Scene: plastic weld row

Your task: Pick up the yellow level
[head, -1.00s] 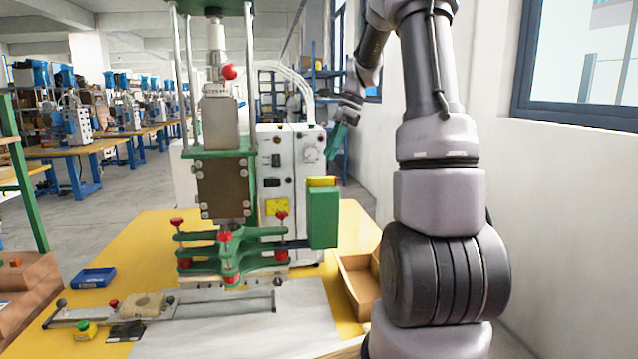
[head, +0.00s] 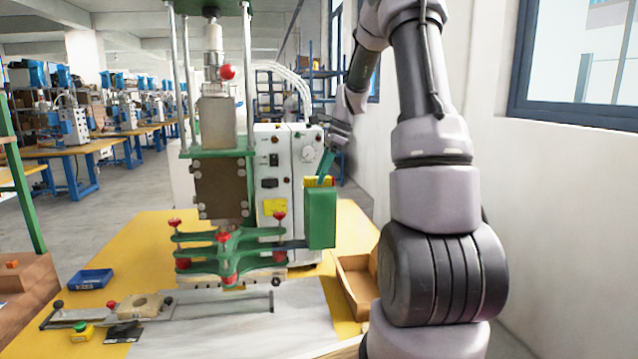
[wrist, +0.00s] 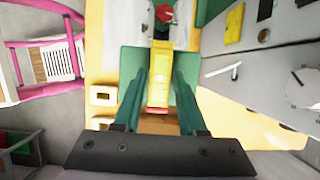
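The yellow level (head: 318,182) lies on top of a green box (head: 321,218) fixed to the right side of the press. In the wrist view the level (wrist: 160,72) is a long yellow bar with a red end, and the green box (wrist: 131,62) is beneath it. My gripper (head: 323,177) reaches down from the upper right to the level in the head view. In the wrist view my gripper (wrist: 161,76) is open, with one teal finger on each side of the level and a small gap visible on both sides.
The green press (head: 222,180) stands left of the level, with a white control cabinet (head: 292,165) behind. A wooden tray (head: 357,283) lies on the yellow table (head: 140,235) below. A blue box (head: 91,279) is at the far left. A wall is on the right.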

